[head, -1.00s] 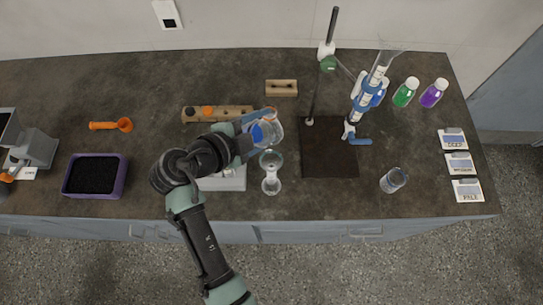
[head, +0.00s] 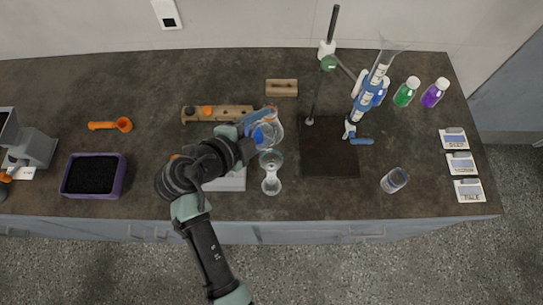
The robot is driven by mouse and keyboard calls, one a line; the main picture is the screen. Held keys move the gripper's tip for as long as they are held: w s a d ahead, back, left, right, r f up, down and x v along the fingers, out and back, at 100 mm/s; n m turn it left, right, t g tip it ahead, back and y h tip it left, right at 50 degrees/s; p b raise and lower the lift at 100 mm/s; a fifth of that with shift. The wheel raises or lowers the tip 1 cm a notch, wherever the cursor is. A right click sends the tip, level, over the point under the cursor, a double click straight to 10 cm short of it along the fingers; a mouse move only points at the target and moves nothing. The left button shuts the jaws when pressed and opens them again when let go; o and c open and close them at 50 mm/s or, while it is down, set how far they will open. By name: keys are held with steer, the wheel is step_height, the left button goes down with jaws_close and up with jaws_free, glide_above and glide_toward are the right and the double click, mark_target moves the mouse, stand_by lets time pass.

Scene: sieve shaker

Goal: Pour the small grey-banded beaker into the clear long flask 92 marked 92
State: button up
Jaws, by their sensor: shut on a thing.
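My gripper (head: 264,128) has blue fingers and is shut on a clear beaker (head: 277,131), held above the bench. The fingers hide part of the beaker, and its band and contents cannot be made out. A clear, narrow-waisted long vessel (head: 271,181) is just below the beaker in the picture, with its round mouth close to the beaker's lower edge. It looks like the long flask, but no 92 marking is readable. Whether the beaker touches it cannot be told.
Another clear beaker (head: 395,180) stands at the right. A burette (head: 373,84) hangs on a stand with a dark base (head: 330,160). Green (head: 405,92) and purple (head: 434,93) bottles stand behind. A wooden rack (head: 228,113) and a black-filled purple tray (head: 94,176) are left.

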steer(key=shift+f+m+t+y+b, duration=0.3)
steer(key=shift+f+m+t+b, duration=0.1)
steer(key=shift+t, duration=0.1)
stand_by(0.5)
steer(key=shift+r+m+t, duration=0.4)
steer(key=shift+r+m, duration=0.05)
steer(key=shift+m, duration=0.05)
stand_by(0.6)
steer(key=shift+y, duration=0.3)
steer(key=shift+r+m+t+b, duration=0.35)
steer(key=shift+m+t+b, duration=0.15)
steer(key=shift+b, duration=1)
stand_by(0.7)
steer(key=shift+s+f+m+t+y+b, duration=0.1)
steer(key=shift+f+m+t+y+b, duration=0.35)
steer(key=shift+b, duration=2)
